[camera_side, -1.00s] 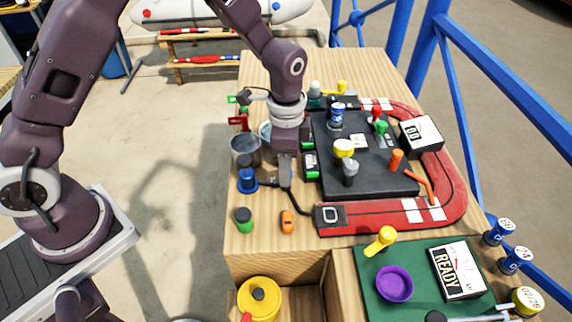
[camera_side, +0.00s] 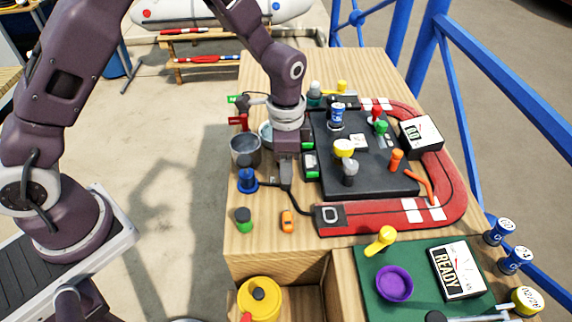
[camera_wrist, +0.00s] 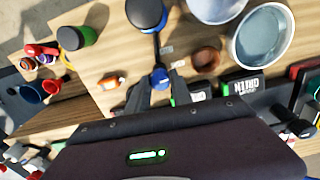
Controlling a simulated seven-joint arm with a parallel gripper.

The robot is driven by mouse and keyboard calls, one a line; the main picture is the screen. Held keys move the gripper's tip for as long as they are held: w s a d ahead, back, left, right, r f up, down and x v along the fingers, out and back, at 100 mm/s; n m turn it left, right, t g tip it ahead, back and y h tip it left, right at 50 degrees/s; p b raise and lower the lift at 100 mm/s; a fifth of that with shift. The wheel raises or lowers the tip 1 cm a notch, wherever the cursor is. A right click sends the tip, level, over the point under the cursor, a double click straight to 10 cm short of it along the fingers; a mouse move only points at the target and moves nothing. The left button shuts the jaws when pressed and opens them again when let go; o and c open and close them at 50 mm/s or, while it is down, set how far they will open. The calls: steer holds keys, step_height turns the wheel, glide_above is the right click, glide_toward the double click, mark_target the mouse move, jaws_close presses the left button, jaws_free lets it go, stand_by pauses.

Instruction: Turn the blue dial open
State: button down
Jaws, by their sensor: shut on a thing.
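The blue dial (camera_side: 247,180) stands upright on the left part of the wooden table in the side view. My gripper (camera_side: 284,184) is low over the table, just right of the dial's body. In the wrist view my gripper (camera_wrist: 160,85) has its two fingers on either side of the small blue knob, shut on it. In the side view the fingertips partly hide the knob end.
A grey metal cup (camera_side: 245,150) stands behind the dial.

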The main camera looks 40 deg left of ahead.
steer(key=n, duration=0.6)
steer(key=shift+n, duration=0.4)
steer(key=n, duration=0.3)
steer(key=shift+n, duration=2.1)
steer(key=c, duration=1.1)
jaws_free()
steer(key=shift+r, duration=0.1)
